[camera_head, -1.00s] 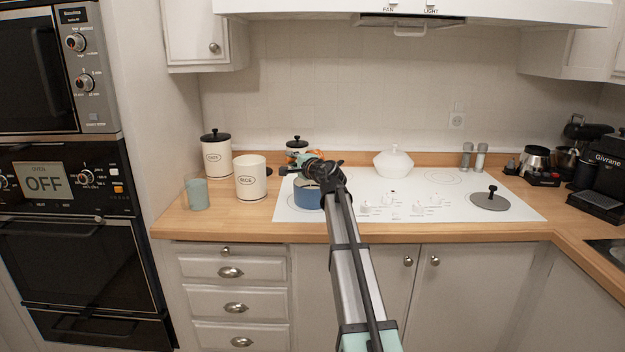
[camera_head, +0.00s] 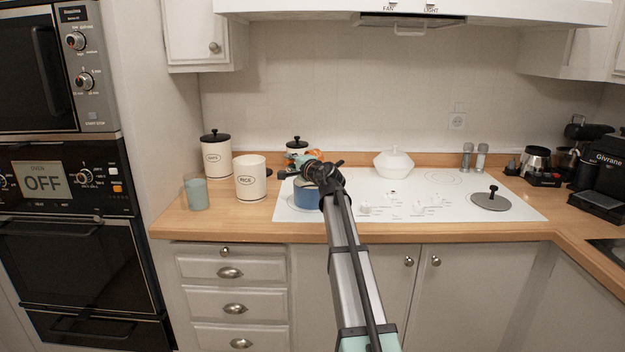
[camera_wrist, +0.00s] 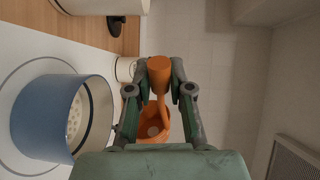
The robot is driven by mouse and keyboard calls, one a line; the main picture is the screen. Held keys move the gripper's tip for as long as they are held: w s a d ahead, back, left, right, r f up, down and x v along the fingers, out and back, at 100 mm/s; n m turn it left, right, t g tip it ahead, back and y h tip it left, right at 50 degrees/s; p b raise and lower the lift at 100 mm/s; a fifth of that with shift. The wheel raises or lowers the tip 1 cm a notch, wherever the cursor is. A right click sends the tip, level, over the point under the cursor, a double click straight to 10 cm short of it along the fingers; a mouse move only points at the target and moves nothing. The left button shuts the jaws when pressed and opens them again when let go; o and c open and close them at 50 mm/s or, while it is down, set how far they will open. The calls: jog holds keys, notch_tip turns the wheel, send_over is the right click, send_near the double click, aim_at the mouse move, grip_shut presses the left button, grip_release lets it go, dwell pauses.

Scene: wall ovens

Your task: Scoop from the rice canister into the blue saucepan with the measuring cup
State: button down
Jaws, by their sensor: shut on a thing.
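The cream rice canister (camera_head: 251,190) stands open-topped on the wooden counter, left of the cooktop. The blue saucepan (camera_head: 308,198) sits on the cooktop's left side, partly hidden by my arm. In the wrist view the saucepan (camera_wrist: 45,118) is at the left, with a pale speckled patch inside. My gripper (camera_wrist: 159,90) is shut on the handle of the orange measuring cup (camera_wrist: 147,122). The cup is beside the saucepan in that view. In the head view my gripper (camera_head: 308,164) is above and behind the saucepan, and the cup (camera_head: 316,154) is mostly hidden.
A lidded canister (camera_head: 217,158) stands behind the rice canister, and a teal glass (camera_head: 196,194) stands left. Another black-lidded jar (camera_head: 297,145) is behind my gripper. A white lidded pot (camera_head: 394,163) and a grey lid (camera_head: 491,201) are on the cooktop.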

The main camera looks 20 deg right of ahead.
jog(key=shift+a+f+n+b, duration=0.15)
jog(key=shift+f+n+b, duration=0.15)
jog(key=shift+b, duration=0.15)
